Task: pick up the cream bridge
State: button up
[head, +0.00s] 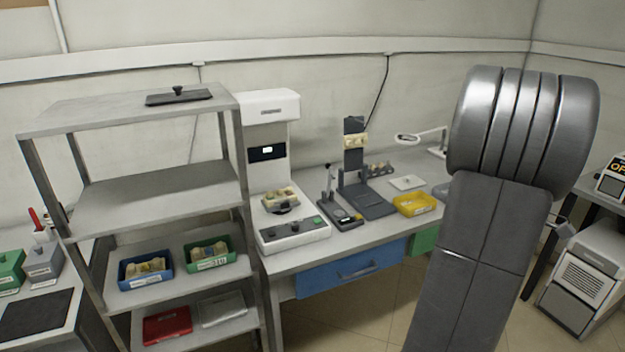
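Several cream pieces are in view, and I cannot tell for sure which is the bridge. One cream piece (355,141) is on the upright of a dark stand on the bench. Another cream piece (281,198) sits on the white machine (295,232). More cream pieces lie in the blue tray (127,281) and the green tray (190,267) on the rack. My grey arm fills the right side of the head view; my gripper cannot be made out.
A grey metal rack (155,191) stands at left, with a dark lidded plate (179,97) on top and a red tray (167,326) low down. On the bench are a yellow tray (414,205) and a lamp (408,138). A blue drawer (350,269) is below. Floor shows in front.

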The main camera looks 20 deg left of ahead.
aim_at(279, 191)
jog(key=i+l+u, duration=0.1)
jog(key=i+u, duration=0.3)
jog(key=i+l+u, duration=0.4)
jog(key=i, duration=0.2)
jog(key=i+j+u, duration=0.15)
jog(key=u, duration=0.3)
jog(key=i+j+u, duration=0.15)
jog(key=u, duration=0.3)
jog(key=i+j+u, duration=0.1)
jog(key=u, duration=0.35)
jog(key=i, duration=0.1)
